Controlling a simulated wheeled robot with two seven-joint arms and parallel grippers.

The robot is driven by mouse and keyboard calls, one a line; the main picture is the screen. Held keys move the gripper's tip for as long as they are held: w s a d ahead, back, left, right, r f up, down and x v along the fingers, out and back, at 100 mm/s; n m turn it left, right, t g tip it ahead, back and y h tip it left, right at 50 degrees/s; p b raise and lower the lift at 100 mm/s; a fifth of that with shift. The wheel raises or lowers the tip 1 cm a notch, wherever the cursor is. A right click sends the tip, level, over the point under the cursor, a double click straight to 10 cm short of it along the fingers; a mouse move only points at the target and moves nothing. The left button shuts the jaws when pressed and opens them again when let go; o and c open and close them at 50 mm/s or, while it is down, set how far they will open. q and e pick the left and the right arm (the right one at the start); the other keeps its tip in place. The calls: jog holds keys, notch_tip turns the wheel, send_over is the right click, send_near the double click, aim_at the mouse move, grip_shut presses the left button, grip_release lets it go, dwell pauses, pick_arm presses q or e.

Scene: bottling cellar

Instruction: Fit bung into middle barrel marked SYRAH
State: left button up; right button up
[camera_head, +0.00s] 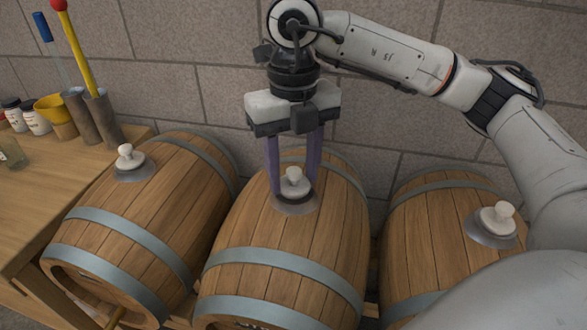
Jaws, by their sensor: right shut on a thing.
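The middle barrel (285,236) lies on its side with blue-grey hoops. My left gripper is not in view.
The left barrel (163,205) and right barrel (425,240) each carry a similar pale bung (128,157) (497,217). A wooden bench (45,185) at left holds jars, a yellow funnel (52,108) and metal tubes with tools. A block wall stands close behind.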

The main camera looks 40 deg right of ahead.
dwell(0.3)
jog(key=o, duration=1.6)
jog(key=shift+r, duration=0.1)
jog(key=shift+r+p, duration=2.95)
jog(key=shift+r, duration=0.95)
